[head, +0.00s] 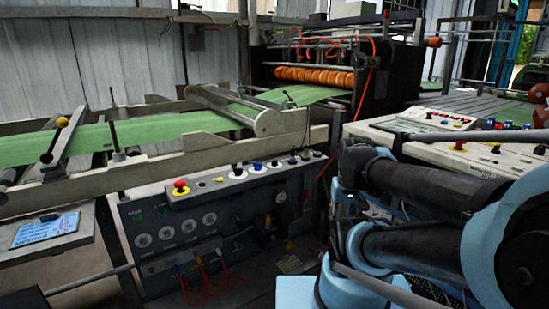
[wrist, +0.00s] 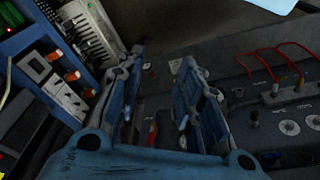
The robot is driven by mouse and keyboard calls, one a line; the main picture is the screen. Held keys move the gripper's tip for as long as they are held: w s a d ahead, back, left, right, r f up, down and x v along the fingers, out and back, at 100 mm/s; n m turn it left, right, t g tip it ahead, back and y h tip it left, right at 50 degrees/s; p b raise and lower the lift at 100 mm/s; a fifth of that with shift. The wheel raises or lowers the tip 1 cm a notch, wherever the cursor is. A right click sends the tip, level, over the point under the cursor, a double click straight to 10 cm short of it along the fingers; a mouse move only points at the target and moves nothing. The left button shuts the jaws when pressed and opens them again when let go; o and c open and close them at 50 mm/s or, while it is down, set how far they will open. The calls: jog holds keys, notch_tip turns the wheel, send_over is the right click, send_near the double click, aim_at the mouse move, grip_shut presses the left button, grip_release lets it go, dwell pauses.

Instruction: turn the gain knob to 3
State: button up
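The grey control panel (head: 205,215) under the green web carries several round white dials and small knobs, including a dark knob (head: 237,171) on its upper ledge. I cannot read the labels, so I cannot tell which knob is the gain knob. In the wrist view the same kind of panel shows at the right, with a white dial (wrist: 290,127) and a dark knob (wrist: 254,118). My gripper (wrist: 161,62) is open, with a clear gap between its fingers and nothing held. It appears apart from the panel. My arm fills the right of the head view.
A red emergency button (head: 180,186) sits at the ledge's left end. Red cables (head: 205,285) loop from the panel's lower front and also show in the wrist view (wrist: 275,62). A blue cabinet (wrist: 45,60) with switches is left of my gripper. Another console (head: 425,140) stands behind my arm.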

jog(key=shift+o, duration=1.2)
jog(key=shift+r, duration=0.1)
notch_tip(320, 180, up, 24)
jog(key=n+g, duration=0.2)
jog(key=n, duration=1.7)
send_over(274, 161)
jog(key=f, duration=1.6)
jog(key=shift+w+d+f, duration=0.15)
jog(key=shift+w+f, duration=0.05)
jog(key=shift+f, duration=0.2)
grip_shut()
